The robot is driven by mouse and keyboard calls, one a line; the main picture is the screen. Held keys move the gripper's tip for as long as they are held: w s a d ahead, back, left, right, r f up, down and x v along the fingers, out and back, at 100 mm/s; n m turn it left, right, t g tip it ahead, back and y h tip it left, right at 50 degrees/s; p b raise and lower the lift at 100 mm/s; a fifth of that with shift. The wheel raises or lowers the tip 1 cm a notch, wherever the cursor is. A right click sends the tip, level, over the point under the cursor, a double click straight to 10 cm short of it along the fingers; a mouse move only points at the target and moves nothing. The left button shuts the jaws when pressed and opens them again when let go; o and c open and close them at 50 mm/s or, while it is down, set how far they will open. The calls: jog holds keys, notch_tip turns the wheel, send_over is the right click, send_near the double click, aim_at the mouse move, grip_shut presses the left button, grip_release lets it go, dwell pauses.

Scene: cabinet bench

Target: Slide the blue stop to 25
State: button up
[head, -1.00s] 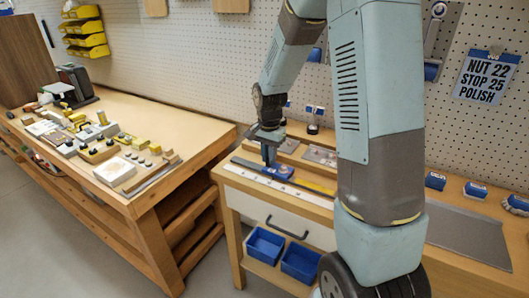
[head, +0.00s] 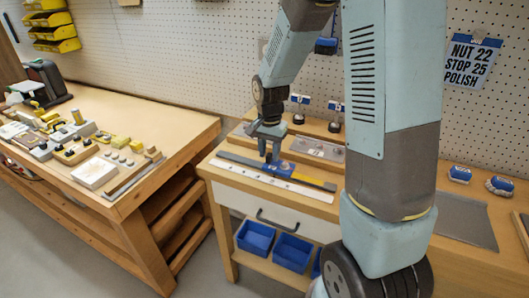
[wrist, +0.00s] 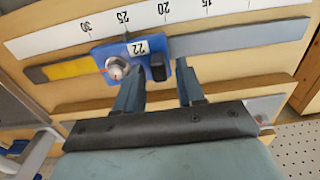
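The blue stop (wrist: 140,47) sits on a rail in front of a white scale (wrist: 75,38) in the wrist view. It carries a "22" label, a silver knob (wrist: 117,68) and a black tab (wrist: 157,68). The stop lies near the 25 and 20 marks; I cannot tell its exact reading. The stop also shows in the head view (head: 285,168). My gripper (wrist: 160,68) has its fingers apart, one each side of the black tab, with a gap at the right finger. In the head view my gripper (head: 271,156) points down at the stop.
The rail is yellow (wrist: 60,71) toward 30 and grey (wrist: 240,36) toward 15. A wall sign (head: 472,60) reads NUT 22, STOP 25, POLISH. Blue bins (head: 255,238) stand on the shelf below. A cluttered wooden bench (head: 150,115) is at the left.

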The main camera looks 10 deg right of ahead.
notch_tip(320, 180, up, 14)
jog(key=shift+f, duration=0.15)
dwell(0.7)
jog(key=s+d+r+n+t, duration=0.1)
jog(key=s+r+n+t, duration=0.1)
jog(key=s, duration=0.5)
jog(key=s+d+r+n+t, duration=0.1)
jog(key=s+d+r+n, duration=0.1)
jog(key=s+r, duration=0.3)
jog(key=s+d+r+n+t, duration=0.2)
jog(key=s+r+n, duration=0.1)
jog(key=s, duration=0.7)
jog(key=shift+d+r+n+t, duration=0.2)
jog(key=shift+d+n+t, duration=0.1)
jog(key=shift+n, duration=0.1)
